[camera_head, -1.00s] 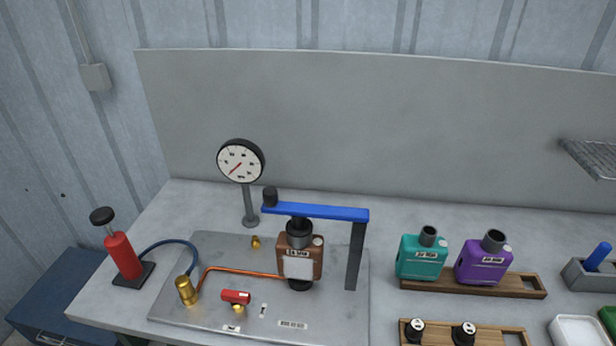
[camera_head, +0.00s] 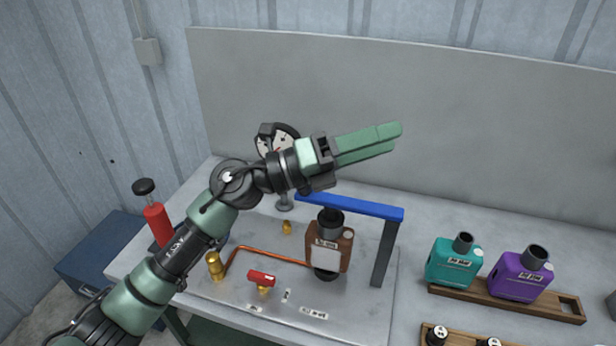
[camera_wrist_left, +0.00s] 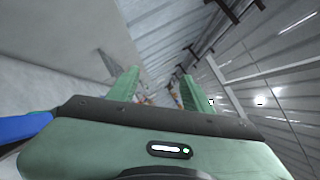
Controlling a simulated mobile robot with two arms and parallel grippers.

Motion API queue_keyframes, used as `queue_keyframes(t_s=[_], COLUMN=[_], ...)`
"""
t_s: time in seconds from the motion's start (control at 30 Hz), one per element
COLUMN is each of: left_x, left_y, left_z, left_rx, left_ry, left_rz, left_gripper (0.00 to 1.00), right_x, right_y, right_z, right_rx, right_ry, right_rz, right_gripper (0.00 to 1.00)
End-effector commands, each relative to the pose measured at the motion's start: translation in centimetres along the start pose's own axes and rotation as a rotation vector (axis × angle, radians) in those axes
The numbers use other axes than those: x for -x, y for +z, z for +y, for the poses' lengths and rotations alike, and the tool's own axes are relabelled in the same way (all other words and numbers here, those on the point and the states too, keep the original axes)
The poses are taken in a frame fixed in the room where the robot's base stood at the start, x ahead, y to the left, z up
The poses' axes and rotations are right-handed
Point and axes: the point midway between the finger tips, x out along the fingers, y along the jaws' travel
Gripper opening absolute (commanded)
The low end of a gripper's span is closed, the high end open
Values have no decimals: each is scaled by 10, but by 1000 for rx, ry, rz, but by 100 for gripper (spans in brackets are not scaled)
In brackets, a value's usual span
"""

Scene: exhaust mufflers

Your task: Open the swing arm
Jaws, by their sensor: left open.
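The blue swing arm (camera_head: 352,207) lies across the top of a brown muffler (camera_head: 328,247) and meets a dark upright post (camera_head: 384,253) at its right end. A blue piece at the left edge there looks like the swing arm (camera_wrist_left: 22,127). My right gripper is not in view.
A pressure gauge (camera_head: 272,146) is partly covered by my left arm. A red pump (camera_head: 156,222), a red-handled valve (camera_head: 262,278) and a copper pipe (camera_head: 270,252) are near the plate. Teal (camera_head: 452,262) and purple (camera_head: 520,275) mufflers stand on a wooden rack at the right.

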Motion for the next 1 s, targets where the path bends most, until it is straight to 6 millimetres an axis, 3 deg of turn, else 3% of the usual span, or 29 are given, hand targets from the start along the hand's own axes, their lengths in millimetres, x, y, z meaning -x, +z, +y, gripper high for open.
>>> queue_keyframes(t_s=[0.07,0.17,0.3,0.4,0.5,0.6,0.77,1.0], left_x=[-7,9,62,102,131,146,148,142], left_y=[-17,-28,-6,21,43,53,48,29], left_z=[12,41,78,88,88,87,98,130], left_rx=[-173,-357,-528,-584,-604,-605,-601,-602], left_ry=[96,264,550,735,866,933,945,941], left_rz=[233,520,849,1005,1097,1140,1153,1151], left_gripper=[50,50,50,50,50,50,50,50], right_x=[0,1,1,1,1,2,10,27], right_y=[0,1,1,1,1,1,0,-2], right_z=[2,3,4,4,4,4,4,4], right_rx=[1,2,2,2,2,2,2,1], right_ry=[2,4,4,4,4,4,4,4], right_rz=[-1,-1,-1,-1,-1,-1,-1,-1], right_gripper=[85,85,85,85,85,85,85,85])
